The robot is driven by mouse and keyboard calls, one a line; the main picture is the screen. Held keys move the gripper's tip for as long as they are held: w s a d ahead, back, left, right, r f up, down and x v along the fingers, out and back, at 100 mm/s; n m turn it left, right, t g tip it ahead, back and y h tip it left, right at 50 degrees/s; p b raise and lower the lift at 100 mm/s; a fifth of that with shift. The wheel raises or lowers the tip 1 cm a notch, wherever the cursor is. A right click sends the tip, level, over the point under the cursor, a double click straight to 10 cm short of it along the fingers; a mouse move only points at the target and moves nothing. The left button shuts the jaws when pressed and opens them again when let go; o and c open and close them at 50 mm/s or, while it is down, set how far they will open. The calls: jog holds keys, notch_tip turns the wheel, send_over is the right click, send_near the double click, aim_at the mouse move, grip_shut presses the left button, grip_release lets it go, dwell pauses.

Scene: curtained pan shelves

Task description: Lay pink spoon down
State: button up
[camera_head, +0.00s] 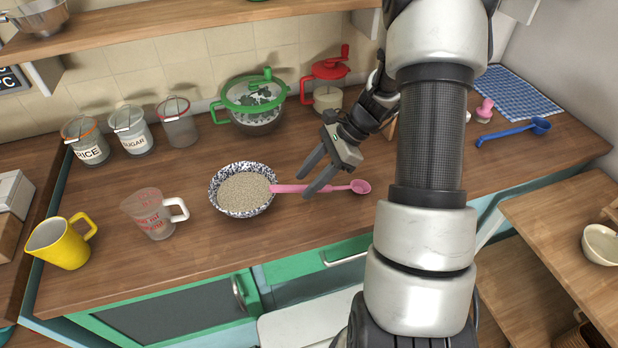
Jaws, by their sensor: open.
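A pink spoon (340,188) lies on the wooden counter (290,230), pointing right. Its bowl end is at the right. Its left end meets the right rim of a speckled bowl (216,203) filled with pale grain; I cannot tell whether it rests on the rim or just beside it. My gripper (304,184) is open, its two fingers reaching down to the left over the spoon's handle. I cannot tell whether the fingers touch the handle. My arm hides part of the counter to the right of the spoon.
A clear measuring cup (152,216) and a yellow jug (62,246) stand left of the bowl. Jars, a green-lidded pot (253,103) and a red-lidded container (327,88) stand behind. A blue spoon (512,131) lies at right. Counter in front of the pink spoon is clear.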

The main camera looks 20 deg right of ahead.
jog(key=v, duration=1.7)
jog(key=shift+d+r, duration=0.15)
jog(key=shift+d, duration=0.05)
jog(key=s+a+r+n+t+h, duration=0.2)
jog(key=s+a+r+n+h, duration=0.1)
jog(key=s+a+r+n, duration=0.3)
jog(key=s+a+r+n+t+h+p, duration=0.1)
jog(key=s+a+r+n+t+h, duration=0.2)
jog(key=s+a+r+n, duration=0.3)
jog(key=shift+s+a+r+n+h, duration=0.2)
jog(key=shift+s+a+n+h, duration=0.7)
jog(key=shift+s+n, duration=2.15)
jog(key=shift+w+a+n, duration=0.15)
jog(key=shift+w+n, duration=0.1)
jog(key=shift+w, duration=0.1)
